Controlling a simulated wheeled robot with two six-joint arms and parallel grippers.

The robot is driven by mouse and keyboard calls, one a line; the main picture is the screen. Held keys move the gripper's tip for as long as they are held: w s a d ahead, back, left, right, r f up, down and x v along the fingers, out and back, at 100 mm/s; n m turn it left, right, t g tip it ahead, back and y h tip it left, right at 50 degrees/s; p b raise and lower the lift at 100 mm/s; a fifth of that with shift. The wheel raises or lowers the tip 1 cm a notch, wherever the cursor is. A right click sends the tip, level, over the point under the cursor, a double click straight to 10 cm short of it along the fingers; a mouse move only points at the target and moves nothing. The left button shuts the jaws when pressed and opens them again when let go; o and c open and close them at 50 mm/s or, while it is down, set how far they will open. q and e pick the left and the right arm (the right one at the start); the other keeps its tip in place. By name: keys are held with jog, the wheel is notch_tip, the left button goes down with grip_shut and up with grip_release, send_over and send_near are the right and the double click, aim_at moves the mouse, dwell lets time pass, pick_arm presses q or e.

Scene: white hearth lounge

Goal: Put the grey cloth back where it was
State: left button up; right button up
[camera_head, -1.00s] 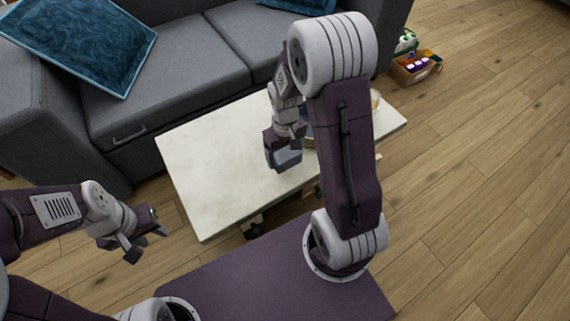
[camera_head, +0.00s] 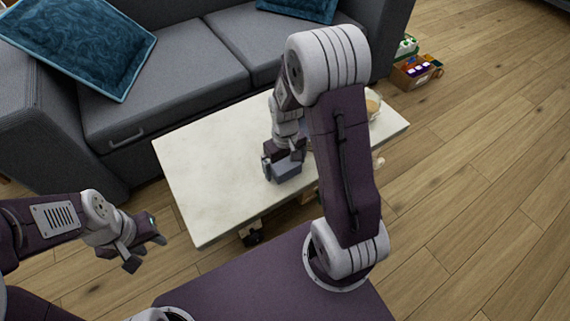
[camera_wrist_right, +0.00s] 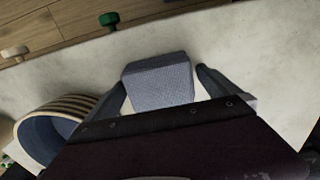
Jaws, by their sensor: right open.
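The grey cloth (camera_wrist_right: 158,84) is a folded, blue-grey block on the white table (camera_head: 205,165). In the right wrist view it sits between the two fingers of my right gripper (camera_wrist_right: 159,78), with a narrow gap visible on the right side. The right gripper is open around the cloth, low over the table. In the head view the cloth (camera_head: 287,168) shows below the gripper, partly covered by it. Whether it touches the tabletop is hard to tell. My left gripper (camera_head: 147,252) is open and empty, off the table's near left side.
A striped bowl with a blue inside (camera_wrist_right: 42,135) lies close left of the right gripper in the wrist view. Green (camera_wrist_right: 108,20) and wooden (camera_wrist_right: 14,52) knobs show along the table edge. A cup (camera_head: 373,106) stands at the table's right end. The table's left half is clear.

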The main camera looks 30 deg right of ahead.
aim_at(285, 163)
notch_tip(285, 163, up, 12)
jog(key=p, duration=0.7)
jog(key=s+a+m+t, duration=0.1)
jog(key=s+a, duration=0.4)
jog(key=s, duration=0.3)
jog(key=shift+s+r, duration=0.15)
jog(key=shift+r, duration=0.3)
